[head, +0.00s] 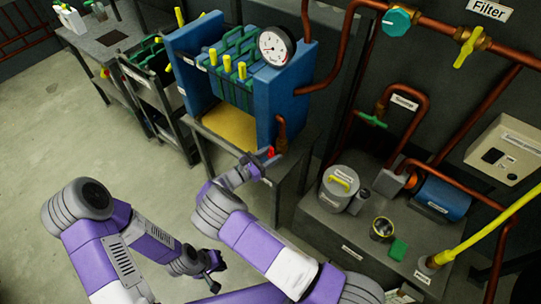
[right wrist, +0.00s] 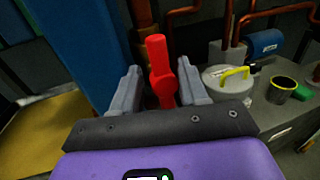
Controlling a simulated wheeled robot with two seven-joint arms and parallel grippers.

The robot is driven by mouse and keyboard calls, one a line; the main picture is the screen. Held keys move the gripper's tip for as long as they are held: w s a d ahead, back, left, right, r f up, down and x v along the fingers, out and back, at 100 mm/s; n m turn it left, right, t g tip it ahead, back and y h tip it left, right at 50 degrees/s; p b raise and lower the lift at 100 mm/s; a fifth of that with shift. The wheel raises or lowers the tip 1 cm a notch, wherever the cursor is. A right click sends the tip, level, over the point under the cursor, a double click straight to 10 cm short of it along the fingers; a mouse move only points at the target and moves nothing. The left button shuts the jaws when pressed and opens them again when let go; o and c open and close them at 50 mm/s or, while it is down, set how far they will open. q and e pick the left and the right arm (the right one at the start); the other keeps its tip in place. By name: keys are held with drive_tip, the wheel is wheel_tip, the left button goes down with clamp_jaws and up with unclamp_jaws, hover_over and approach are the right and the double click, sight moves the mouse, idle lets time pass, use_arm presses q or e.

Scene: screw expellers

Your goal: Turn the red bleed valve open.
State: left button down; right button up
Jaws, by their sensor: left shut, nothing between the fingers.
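The red bleed valve (head: 271,152) is a small red handle low on the blue filter press's right end, below the gauge. In the right wrist view its handle (right wrist: 160,68) stands upright between my right fingers. My right gripper (head: 262,163) is at the valve. In the right wrist view that gripper (right wrist: 160,90) is open, one grey finger on each side of the handle, with a gap visible on both sides. My left gripper (head: 214,272) is low over the floor, away from the valve, shut and empty.
The blue press (head: 282,95) with a round gauge (head: 276,45) rises behind the valve. A copper pipe (head: 282,130) runs close by it. To the right, a grey bench (head: 325,228) carries a lidded pot (head: 338,190), a dark cup (head: 382,229) and a blue motor (head: 442,198). Open floor lies left.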

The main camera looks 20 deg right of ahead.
drive_tip(key=shift+a+f, duration=0.1)
drive_tip(key=shift+f, duration=0.1)
drive_tip(key=v, duration=0.7)
drive_tip(key=shift+a+p, duration=0.2)
drive_tip(key=shift+p, duration=0.2)
drive_tip(key=shift+s+d+r, duration=0.1)
